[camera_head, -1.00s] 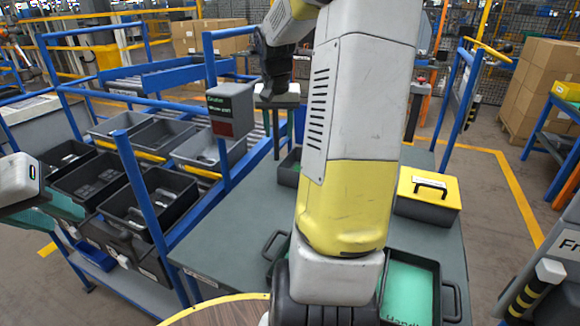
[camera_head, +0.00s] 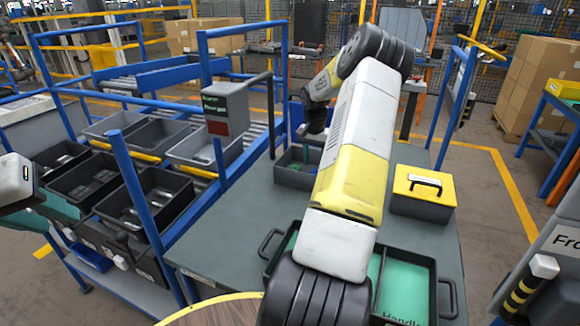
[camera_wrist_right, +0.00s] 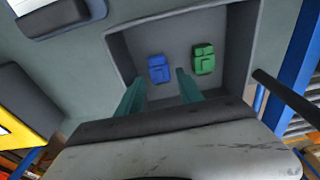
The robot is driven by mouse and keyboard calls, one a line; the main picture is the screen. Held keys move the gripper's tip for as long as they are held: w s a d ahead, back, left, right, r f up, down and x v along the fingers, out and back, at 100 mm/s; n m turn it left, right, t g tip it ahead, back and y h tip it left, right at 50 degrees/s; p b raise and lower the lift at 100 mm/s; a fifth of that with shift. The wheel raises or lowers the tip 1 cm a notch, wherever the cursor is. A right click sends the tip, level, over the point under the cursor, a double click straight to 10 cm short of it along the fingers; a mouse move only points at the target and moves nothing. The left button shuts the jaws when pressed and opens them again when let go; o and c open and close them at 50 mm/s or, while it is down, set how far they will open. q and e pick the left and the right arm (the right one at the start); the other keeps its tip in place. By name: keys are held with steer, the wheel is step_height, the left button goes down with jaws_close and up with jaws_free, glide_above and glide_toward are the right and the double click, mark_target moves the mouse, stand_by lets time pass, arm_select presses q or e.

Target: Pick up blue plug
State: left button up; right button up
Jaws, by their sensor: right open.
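The blue plug (camera_wrist_right: 158,68) lies on the floor of a dark grey bin in the right wrist view. A green plug (camera_wrist_right: 203,58) lies beside it, to its right and apart. My right gripper (camera_wrist_right: 160,76) is open and empty, its two teal fingers pointing into the bin view with the blue plug between and just beyond their tips. In the head view the right arm reaches over the table to above the bin (camera_head: 294,180); the blue plug cannot be made out there. My left gripper (camera_head: 58,207) shows only partly at the left edge, its teal fingers near the black bins.
A yellow-lidded grey toolbox (camera_head: 423,190) stands right of the bin. A dark tray with green inserts (camera_head: 408,285) lies at the table's front. A post-mounted grey box (camera_head: 226,108) and blue rails stand left. Grey table (camera_head: 235,215) is clear left of my arm.

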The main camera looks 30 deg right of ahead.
mark_target(315, 171)
steer(key=shift+w+d+f, duration=0.1)
steer(key=shift+d+f, duration=0.05)
steer(key=shift+f, duration=0.85)
steer(key=shift+w+d+f, duration=0.1)
steer(key=shift+d+f, duration=0.05)
steer(key=shift+f, duration=0.8)
jaws_close()
